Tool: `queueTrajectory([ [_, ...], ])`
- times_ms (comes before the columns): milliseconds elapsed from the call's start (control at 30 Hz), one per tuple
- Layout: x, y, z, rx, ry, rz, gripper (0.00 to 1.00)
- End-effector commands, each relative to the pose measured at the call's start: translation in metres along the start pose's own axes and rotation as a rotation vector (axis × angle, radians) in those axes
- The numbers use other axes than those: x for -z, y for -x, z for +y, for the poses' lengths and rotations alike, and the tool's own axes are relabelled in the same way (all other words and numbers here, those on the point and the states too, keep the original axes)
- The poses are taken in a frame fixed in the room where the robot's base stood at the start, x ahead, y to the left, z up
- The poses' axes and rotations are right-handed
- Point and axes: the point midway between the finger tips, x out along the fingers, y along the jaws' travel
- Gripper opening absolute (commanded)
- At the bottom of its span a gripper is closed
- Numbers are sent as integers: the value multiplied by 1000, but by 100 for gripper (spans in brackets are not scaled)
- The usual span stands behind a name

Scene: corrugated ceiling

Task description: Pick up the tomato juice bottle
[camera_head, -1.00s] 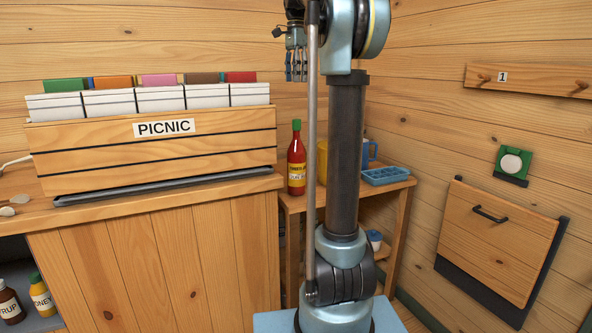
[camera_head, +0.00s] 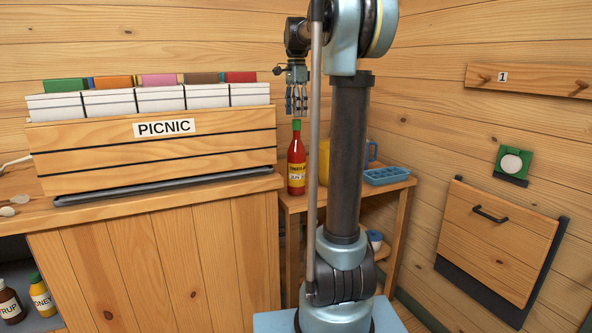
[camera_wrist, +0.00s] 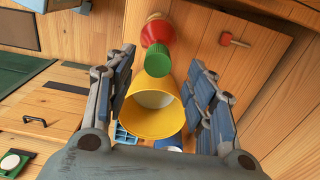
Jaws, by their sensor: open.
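The tomato juice bottle (camera_head: 297,162) is red with a green cap and a yellow label. It stands upright on the small wooden side table (camera_head: 293,203), just right of the picnic counter. My gripper (camera_head: 296,112) hangs fingers down just above the cap in the head view, open and empty. In the wrist view, the bottle's green cap (camera_wrist: 158,68) and red shoulder show between my open fingers (camera_wrist: 161,58), toward the far end.
A yellow cup (camera_wrist: 150,118) stands close to the bottle, partly behind my arm in the head view. A blue mug (camera_head: 371,152) and a blue compartment tray (camera_head: 386,176) are to the right. The PICNIC crate (camera_head: 155,150) stands left on the counter.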

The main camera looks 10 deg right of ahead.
Motion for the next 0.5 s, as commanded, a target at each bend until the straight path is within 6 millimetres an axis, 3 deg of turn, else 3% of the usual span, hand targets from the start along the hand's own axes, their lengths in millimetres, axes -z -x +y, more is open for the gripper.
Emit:
queueTrajectory([
  [300,1,-38,2,0,0,0,50],
  [500,1,-51,2,0,0,1,50],
])
